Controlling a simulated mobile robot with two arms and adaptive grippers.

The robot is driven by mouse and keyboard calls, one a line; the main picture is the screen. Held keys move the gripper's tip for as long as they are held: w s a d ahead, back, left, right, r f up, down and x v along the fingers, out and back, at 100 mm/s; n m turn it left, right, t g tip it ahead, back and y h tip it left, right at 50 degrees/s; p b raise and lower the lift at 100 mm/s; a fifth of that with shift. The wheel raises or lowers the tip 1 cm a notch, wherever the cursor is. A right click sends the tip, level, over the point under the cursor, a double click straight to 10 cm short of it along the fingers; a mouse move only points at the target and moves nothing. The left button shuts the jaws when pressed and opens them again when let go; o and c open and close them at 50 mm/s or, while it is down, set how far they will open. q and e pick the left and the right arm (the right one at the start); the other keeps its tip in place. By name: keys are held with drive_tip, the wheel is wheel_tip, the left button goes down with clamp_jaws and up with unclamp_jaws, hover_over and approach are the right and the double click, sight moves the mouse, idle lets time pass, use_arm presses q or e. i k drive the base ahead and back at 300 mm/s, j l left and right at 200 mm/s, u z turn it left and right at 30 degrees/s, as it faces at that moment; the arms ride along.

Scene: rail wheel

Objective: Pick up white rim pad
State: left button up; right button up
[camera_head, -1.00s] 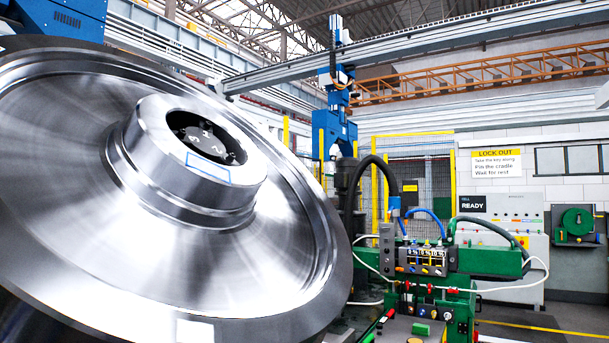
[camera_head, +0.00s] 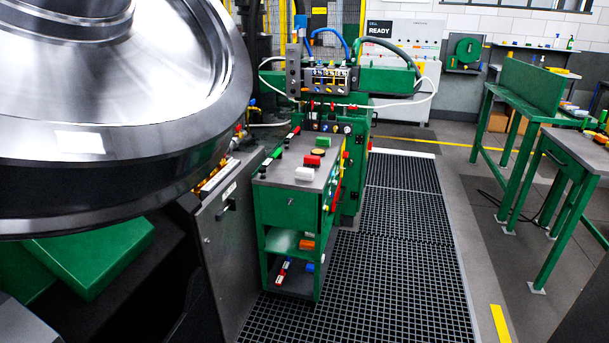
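A small white block (camera_head: 305,174) lies on the grey top of a green cart (camera_head: 290,205), near its front edge. It looks like a loose pad. A flat white patch (camera_head: 80,142) shows on the rim of the large steel wheel (camera_head: 150,100) at the left; I cannot tell whether it is a pad, a mark or a reflection. Neither of my grippers is in view.
A red block (camera_head: 312,160) and a green block (camera_head: 322,141) lie behind the white block. A green machine with a control panel (camera_head: 330,78) stands behind the cart. Dark floor grating (camera_head: 400,240) lies clear to its right. A green workbench (camera_head: 530,90) stands at the right.

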sight(307, 174)
drive_tip(key=i+l+z, duration=0.45)
drive_tip(key=i, duration=0.8)
drive_tip(key=i+l+z, duration=0.25)
drive_tip(key=i, duration=0.7)
drive_tip(key=i+l, duration=0.1)
drive_tip(key=i, duration=1.25)
drive_tip(key=i+u, duration=0.15)
drive_tip(key=u, duration=0.25)
drive_tip(key=i+u, duration=0.2)
drive_tip(key=u, duration=0.2)
drive_tip(key=i+l+u, duration=0.15)
drive_tip(key=u, duration=0.25)
drive_tip(key=i+l+u, duration=0.1)
drive_tip(key=u, duration=0.3)
drive_tip(key=l, duration=0.05)
